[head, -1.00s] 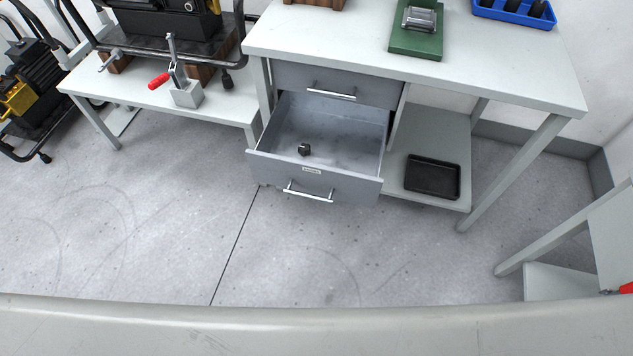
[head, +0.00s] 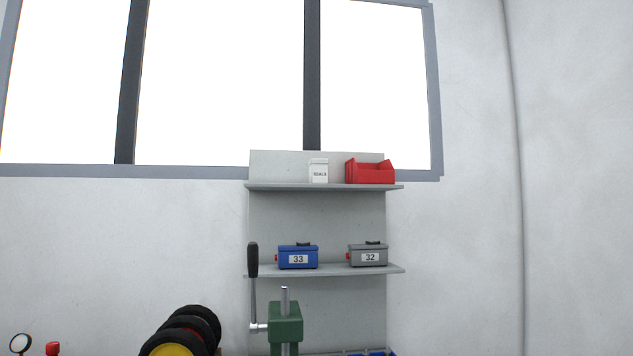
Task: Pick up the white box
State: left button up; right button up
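A small white box (head: 318,171) with dark lettering, which looks like "SEALS", stands upright on the top shelf (head: 290,186) of a grey wall rack. It is left of a red open-front bin (head: 370,172), with a small gap between them. Neither of my grippers shows in the head view, so I cannot see their state or where they are relative to the box.
On the lower shelf (head: 335,270) stand a blue case marked 33 (head: 298,257) and a grey case marked 32 (head: 368,255). A green press (head: 285,322) with a black-handled lever rises in front. Black wheels (head: 190,328) are at lower left. A window is above.

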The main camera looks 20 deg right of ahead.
aim_at(318, 167)
jog(key=i+l+z, duration=0.5)
jog(key=l+z, duration=0.2)
jog(key=i+l+z, duration=0.2)
jog(key=z, duration=0.15)
jog(key=i, duration=0.1)
